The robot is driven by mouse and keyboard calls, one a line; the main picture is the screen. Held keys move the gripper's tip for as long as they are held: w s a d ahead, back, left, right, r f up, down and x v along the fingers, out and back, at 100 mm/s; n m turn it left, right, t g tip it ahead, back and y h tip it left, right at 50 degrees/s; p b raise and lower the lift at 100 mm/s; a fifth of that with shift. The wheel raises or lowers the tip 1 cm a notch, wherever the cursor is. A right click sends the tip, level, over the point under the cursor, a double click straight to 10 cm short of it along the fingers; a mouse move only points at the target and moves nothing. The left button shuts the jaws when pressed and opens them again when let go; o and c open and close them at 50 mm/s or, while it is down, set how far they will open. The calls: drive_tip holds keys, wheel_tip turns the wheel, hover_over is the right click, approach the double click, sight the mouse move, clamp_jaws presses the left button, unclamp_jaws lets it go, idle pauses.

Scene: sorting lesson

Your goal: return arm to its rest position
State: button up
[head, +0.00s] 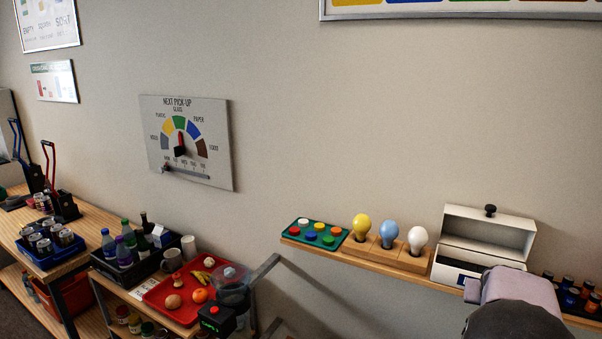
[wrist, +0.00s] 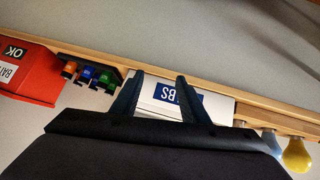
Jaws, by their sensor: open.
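My gripper (wrist: 160,78) shows in the wrist view with its two dark fingers spread apart. Nothing is held between them. The white box (wrist: 215,104) with a blue label lies beyond the fingers, partly hidden by them. In the head view my arm's mauve and dark links cover the lower right corner, in front of the shelf, and the fingers cannot be made out there. The same white box (head: 489,232) stands on the shelf with its lid raised. I cannot tell the gap between the fingers and the box.
The wall shelf (head: 350,257) holds a green tray (head: 290,237) of coloured buttons, yellow, blue and white bulbs (head: 389,234) in a wooden block, and batteries (head: 572,292). The wrist view shows a red battery box (wrist: 30,75). A cart with a red tray (head: 160,293) stands lower left.

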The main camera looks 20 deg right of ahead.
drive_tip(key=s+a+f+g+y, duration=0.2)
drive_tip(key=s+a+f, duration=0.25)
drive_tip(key=a, duration=0.35)
drive_tip(key=s+a+f+n+g+y, duration=0.1)
drive_tip(key=s+a+f+y, duration=0.2)
drive_tip(key=a+f, duration=0.3)
drive_tip(key=s+a+f+g+y, duration=0.2)
drive_tip(key=s+a+f, duration=0.15)
drive_tip(key=a, duration=0.55)
drive_tip(key=a+n+y+b, duration=0.1)
drive_tip(key=a+n, duration=0.6)
drive_tip(key=a, duration=1.6)
drive_tip(key=shift+s+a+f+n, duration=0.2)
drive_tip(key=shift+s+n, duration=0.1)
drive_tip(key=shift+n, duration=0.1)
